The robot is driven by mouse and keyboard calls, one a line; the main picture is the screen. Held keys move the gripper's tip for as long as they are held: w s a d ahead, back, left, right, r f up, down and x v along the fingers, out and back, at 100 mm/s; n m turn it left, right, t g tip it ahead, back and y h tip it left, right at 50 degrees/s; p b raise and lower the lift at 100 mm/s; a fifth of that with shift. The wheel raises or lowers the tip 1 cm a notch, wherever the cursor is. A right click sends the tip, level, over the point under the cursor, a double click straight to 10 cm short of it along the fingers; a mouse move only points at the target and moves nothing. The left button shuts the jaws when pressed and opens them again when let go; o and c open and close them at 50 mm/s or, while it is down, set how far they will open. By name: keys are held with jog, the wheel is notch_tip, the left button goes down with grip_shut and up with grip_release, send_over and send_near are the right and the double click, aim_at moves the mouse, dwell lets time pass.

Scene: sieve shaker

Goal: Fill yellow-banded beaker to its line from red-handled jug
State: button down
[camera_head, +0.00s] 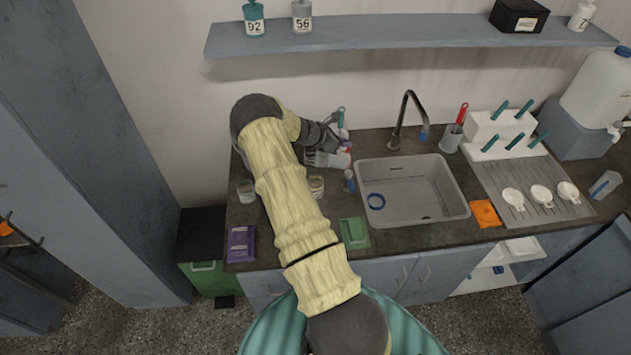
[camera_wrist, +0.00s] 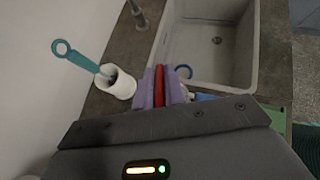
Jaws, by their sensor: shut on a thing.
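My gripper (camera_head: 328,147) is at the back of the counter, left of the sink. In the wrist view its purple finger pads (camera_wrist: 160,88) are shut on a red handle (camera_wrist: 159,84), which fits the red-handled jug. In the head view a pale jug body (camera_head: 322,159) shows beside the gripper, partly hidden by it. The jug's contents cannot be made out. A small beaker with a yellowish band (camera_head: 316,186) stands on the counter just right of my forearm, nearer the front, apart from the gripper. Its fill line and level are too small to read.
Another clear beaker (camera_head: 246,191) stands left of my arm. A white holder with a teal-handled brush (camera_wrist: 118,84) is close beside the gripper.

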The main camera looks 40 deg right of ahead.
jog(key=shift+w+a+h+b, duration=0.15)
jog(key=shift+a+h+b, duration=0.65)
jog(key=shift+h+b, duration=0.7)
dwell(3.7)
jog(key=shift+d+r+y+p, duration=0.3)
jog(key=shift+r+y+p, duration=0.15)
jog(key=shift+y+p, duration=0.25)
jog(key=shift+s+d+y+p, duration=0.2)
jog(key=shift+d+y+p, duration=0.4)
jog(key=shift+p, duration=0.4)
jog(key=shift+d+f+y+p, duration=0.2)
jog(key=shift+f+y+p, duration=0.3)
jog(key=shift+f+y, duration=0.1)
jog(key=shift+f, duration=0.35)
jog(key=shift+y, duration=0.3)
